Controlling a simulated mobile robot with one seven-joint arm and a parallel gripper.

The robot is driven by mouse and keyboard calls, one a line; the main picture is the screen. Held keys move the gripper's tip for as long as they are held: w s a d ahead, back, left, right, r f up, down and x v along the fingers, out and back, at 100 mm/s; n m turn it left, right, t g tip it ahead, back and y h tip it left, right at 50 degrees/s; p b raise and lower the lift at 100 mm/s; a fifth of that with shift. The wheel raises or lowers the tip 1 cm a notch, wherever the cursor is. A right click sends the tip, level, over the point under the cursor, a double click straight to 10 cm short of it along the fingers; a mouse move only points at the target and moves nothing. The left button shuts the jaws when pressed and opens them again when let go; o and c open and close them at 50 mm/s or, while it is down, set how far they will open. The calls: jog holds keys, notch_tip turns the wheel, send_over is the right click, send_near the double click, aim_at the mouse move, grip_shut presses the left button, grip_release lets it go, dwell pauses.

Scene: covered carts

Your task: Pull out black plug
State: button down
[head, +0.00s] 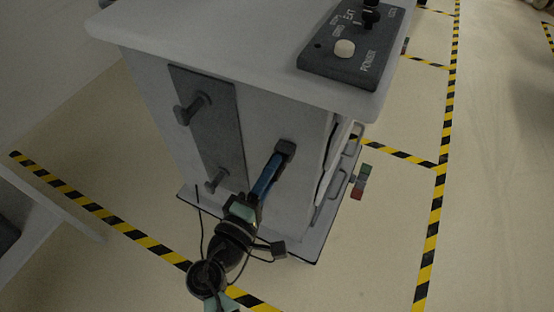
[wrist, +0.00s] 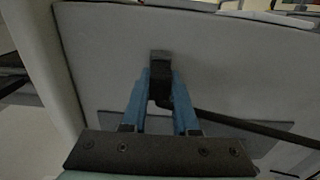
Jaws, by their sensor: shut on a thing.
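The black plug (head: 286,148) is at the side face of the grey cart (head: 180,60), right of a dark panel. My gripper (head: 277,160) reaches up to it from below, with its blue fingers at the plug. In the wrist view the plug (wrist: 160,82) sits between the two blue fingertips of my gripper (wrist: 160,80), which are shut on it. A dark cord runs from the plug to the right in the wrist view. The plug's top end meets the cart face; whether it is still seated there is hard to tell.
The dark panel (head: 212,125) bears two protruding knobs or hooks, left of my gripper. A control box (head: 350,45) with a white button sits on the cart top. Small coloured blocks (head: 361,182) show right of the cart. Yellow-black tape (head: 437,200) marks open floor.

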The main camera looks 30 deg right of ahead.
jog(key=shift+v, duration=2.65)
